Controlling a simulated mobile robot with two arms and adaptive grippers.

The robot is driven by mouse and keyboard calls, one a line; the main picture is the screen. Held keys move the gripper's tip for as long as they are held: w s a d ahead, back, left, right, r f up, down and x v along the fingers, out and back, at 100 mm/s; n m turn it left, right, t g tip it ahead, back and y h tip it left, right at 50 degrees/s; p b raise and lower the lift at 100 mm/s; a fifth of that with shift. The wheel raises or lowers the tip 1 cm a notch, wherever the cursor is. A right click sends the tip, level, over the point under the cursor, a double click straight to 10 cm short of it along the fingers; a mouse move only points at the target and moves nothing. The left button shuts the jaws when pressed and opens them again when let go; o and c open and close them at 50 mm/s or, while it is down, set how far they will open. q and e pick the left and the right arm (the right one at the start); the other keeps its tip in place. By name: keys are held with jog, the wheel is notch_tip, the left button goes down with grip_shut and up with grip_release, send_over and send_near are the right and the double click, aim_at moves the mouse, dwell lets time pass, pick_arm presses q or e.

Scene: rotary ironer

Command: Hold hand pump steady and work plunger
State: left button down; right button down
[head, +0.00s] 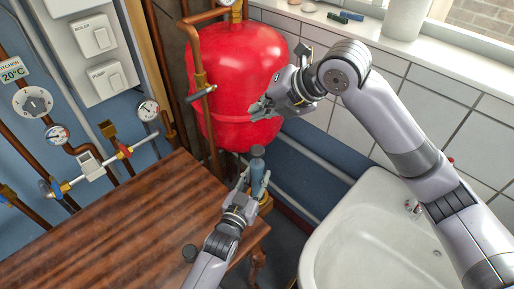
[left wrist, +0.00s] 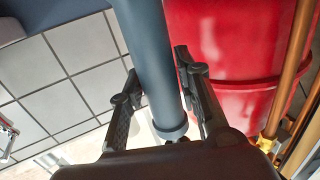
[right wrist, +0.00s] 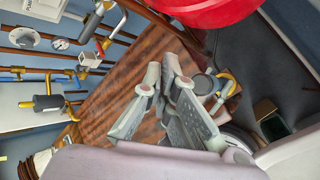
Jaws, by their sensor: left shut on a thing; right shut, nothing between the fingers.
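The hand pump (head: 257,180) is a blue-grey upright cylinder with a dark round knob (head: 257,151) on top, at the table's right edge. My left gripper (head: 256,173) is shut on its body; in the left wrist view the pump barrel (left wrist: 152,62) runs between the two fingers. My right gripper (head: 258,108) is shut and empty, above the knob and in front of the red tank, apart from the pump. In the right wrist view its fingers (right wrist: 163,72) are together, and a dark round top, seemingly the knob (right wrist: 203,84), shows just right of them.
The red tank (head: 240,65) stands close behind the pump. A wooden table (head: 130,225) fills the lower left, with copper pipes and gauges on the wall behind it. A white sink (head: 375,235) is at the lower right, under a tiled wall and windowsill.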

aim_at(258, 147)
jog(key=n, duration=0.3)
jog(key=shift+w+d+r+n, duration=0.1)
jog(key=shift+r+n, duration=0.3)
jog(key=shift+f, duration=0.1)
jog(key=shift+f, duration=4.3)
jog(key=shift+f, duration=0.1)
jog(key=shift+f, duration=0.35)
jog(key=shift+f, duration=1.7)
jog(key=shift+r, duration=2.1)
